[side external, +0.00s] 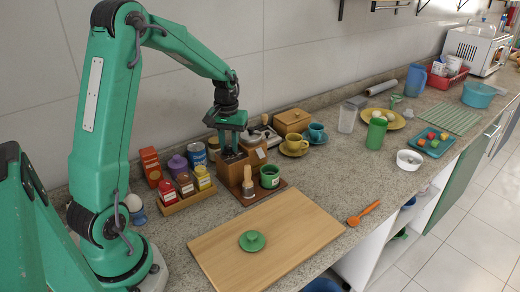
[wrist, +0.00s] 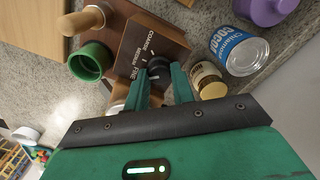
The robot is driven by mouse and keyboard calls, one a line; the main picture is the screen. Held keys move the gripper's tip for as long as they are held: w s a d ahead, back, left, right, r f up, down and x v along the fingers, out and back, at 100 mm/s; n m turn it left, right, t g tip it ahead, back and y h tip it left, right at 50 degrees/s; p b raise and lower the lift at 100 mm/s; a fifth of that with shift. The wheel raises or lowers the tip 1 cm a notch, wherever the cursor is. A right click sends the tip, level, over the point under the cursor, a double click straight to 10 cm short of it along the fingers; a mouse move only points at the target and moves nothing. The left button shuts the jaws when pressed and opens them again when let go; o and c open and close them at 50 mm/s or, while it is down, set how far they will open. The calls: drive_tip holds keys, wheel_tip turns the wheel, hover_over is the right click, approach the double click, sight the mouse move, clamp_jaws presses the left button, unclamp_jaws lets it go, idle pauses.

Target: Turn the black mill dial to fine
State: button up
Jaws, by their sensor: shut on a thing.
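The brown wooden mill (side external: 228,173) stands on the counter, below my gripper (side external: 233,150). In the wrist view the mill's face (wrist: 140,40) carries the words COARSE, MEDIUM and FINE beside the black dial (wrist: 158,67). My gripper (wrist: 160,82) has its two green fingers on either side of the dial and is shut on it. The fingers hide part of the dial, and I cannot tell clearly which word it points to. A green cup (side external: 270,176) sits at the mill's front; it also shows in the wrist view (wrist: 92,61).
A tray of jars (side external: 186,194) stands left of the mill. The cocoa tin (wrist: 238,50) and a brown jar (wrist: 208,80) are close to my fingers. A yellow cup (side external: 296,143) is at right. A cutting board (side external: 290,235) with a green lid lies in front.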

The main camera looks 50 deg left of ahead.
sight(229, 146)
idle(0.3)
drive_tip(key=o, duration=1)
drive_tip(key=shift+r, duration=0.15)
drive_tip(key=shift+r, duration=3.75)
